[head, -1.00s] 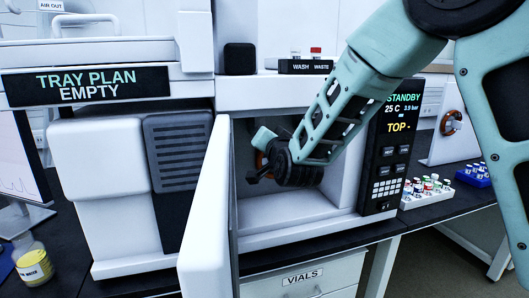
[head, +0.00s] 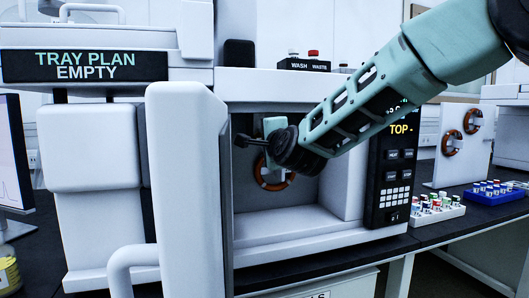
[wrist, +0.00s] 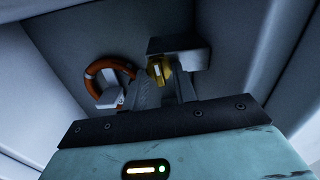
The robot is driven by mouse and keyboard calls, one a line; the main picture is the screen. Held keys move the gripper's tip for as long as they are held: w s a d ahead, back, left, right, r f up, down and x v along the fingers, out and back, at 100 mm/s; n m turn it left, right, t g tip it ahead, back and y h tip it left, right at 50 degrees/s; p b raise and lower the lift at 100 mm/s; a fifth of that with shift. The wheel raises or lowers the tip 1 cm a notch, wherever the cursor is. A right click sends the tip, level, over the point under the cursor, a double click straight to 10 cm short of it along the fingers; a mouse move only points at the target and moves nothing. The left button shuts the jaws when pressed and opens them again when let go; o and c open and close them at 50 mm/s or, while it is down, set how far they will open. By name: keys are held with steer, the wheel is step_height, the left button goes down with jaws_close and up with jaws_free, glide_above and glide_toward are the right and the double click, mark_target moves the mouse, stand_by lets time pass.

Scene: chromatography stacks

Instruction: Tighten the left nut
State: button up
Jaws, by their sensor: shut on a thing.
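In the wrist view my gripper (wrist: 165,75) has its two fingers closed about a small yellow nut (wrist: 158,67), under a grey block (wrist: 180,48) on the oven's inner wall. An orange coil (wrist: 91,72) with a pale fitting (wrist: 110,97) is left of the fingers, apart from them. In the head view my arm reaches into the open oven, and the orange coil (head: 263,181) shows just below my wrist. My fingertips and the nut are hidden there. I cannot tell how tight the nut is.
The white oven door (head: 187,200) stands open at the left of the opening. The control panel (head: 391,165) is right of it. Vial racks (head: 437,211) and a board with orange coils (head: 452,143) stand farther right. The oven floor (head: 300,232) is clear.

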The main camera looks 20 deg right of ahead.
steer(key=shift+m+b, duration=0.5)
steer(key=shift+m, duration=0.1)
steer(key=o, duration=0.6)
steer(key=s, duration=1.7)
steer(key=shift+s, duration=0.25)
